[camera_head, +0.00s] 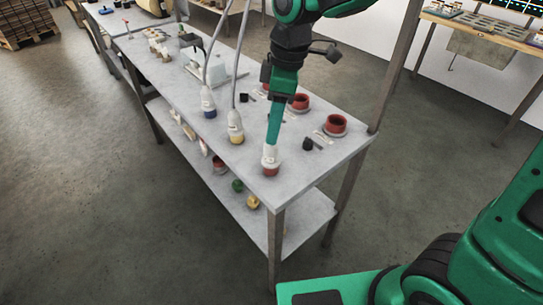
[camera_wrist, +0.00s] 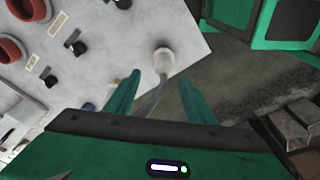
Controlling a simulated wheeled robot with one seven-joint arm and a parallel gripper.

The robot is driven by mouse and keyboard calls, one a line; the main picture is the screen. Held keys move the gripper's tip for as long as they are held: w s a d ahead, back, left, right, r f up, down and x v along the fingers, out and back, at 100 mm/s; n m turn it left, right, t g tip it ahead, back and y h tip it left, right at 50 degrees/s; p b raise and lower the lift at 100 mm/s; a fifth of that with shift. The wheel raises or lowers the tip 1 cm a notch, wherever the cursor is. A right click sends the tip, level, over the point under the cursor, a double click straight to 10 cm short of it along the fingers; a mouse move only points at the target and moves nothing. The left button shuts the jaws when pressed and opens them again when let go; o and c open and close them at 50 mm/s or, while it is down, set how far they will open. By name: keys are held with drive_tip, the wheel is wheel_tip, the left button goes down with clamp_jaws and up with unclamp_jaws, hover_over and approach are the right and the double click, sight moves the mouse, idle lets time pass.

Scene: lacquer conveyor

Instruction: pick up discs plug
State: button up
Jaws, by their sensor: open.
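Three white plugs stand on the grey table (camera_head: 327,155): one with a blue base (camera_head: 209,107), one with a yellow base (camera_head: 236,133) and one with a red base (camera_head: 270,167). No readable name shows which is the discs plug. My gripper (camera_head: 271,143) points down at the red-based plug near the table's front corner. In the wrist view my gripper (camera_wrist: 160,79) has its fingers apart, with a white plug (camera_wrist: 163,57) just beyond the fingertips. A grey cable runs from it back between the fingers. Contact cannot be told.
Red round sockets (camera_head: 336,124) line the right side of the table, with black knobs (camera_head: 308,144) and small labels beside them. Cables rise from the blue and yellow plugs. A lower shelf (camera_head: 300,215) holds small items, including a green one (camera_head: 238,186).

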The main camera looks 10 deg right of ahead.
sight(271, 155)
drive_tip(key=f, duration=0.5)
drive_tip(key=shift+s+a, duration=0.15)
drive_tip(key=shift+a, duration=0.2)
clamp_jaws()
